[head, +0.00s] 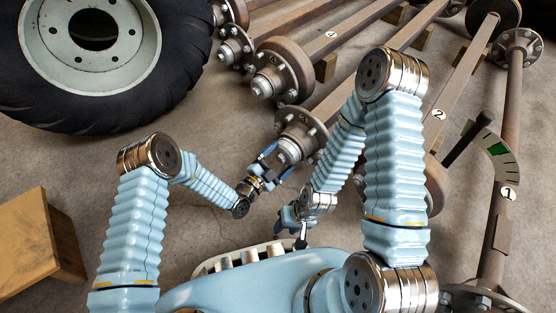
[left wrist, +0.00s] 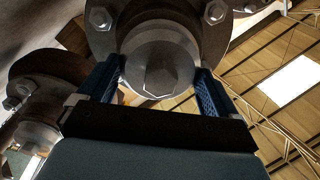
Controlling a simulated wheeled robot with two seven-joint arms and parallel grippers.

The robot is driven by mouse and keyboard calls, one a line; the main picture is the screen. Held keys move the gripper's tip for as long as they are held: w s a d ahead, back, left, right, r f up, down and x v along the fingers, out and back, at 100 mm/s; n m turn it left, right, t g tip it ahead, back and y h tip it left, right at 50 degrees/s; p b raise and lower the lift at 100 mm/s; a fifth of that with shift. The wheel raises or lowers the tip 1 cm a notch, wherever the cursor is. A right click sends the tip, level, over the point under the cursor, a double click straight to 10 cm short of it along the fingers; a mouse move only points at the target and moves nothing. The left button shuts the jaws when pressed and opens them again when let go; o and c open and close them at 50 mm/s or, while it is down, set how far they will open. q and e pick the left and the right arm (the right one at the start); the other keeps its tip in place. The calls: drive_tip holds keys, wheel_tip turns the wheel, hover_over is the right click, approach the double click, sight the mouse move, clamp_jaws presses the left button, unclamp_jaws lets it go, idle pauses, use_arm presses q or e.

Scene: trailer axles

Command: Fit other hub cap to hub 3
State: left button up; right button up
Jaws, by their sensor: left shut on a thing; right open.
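The hub cap (left wrist: 158,62) is a round grey metal cap with a faceted end, held between the blue fingers of my left gripper (left wrist: 155,88). In the head view my left gripper (head: 276,165) has the cap (head: 288,151) at the centre of hub 3 (head: 305,128), a rusty hub with bolts round its flange. The cap lines up with the hub's middle; whether it is fully seated cannot be told. My right gripper (head: 291,226) is open, lower down, apart from the hub and above the edge of the tray.
A pale tray (head: 203,270) with several metal cylinders stands in front of my body. Hub 4 (head: 274,78) and other axles lie behind. A large tyre (head: 40,110) is at upper left, a wooden block (head: 28,240) at left, and a gauge (head: 497,158) at right.

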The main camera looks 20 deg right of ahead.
use_arm(q)
drive_tip(key=o, duration=0.8)
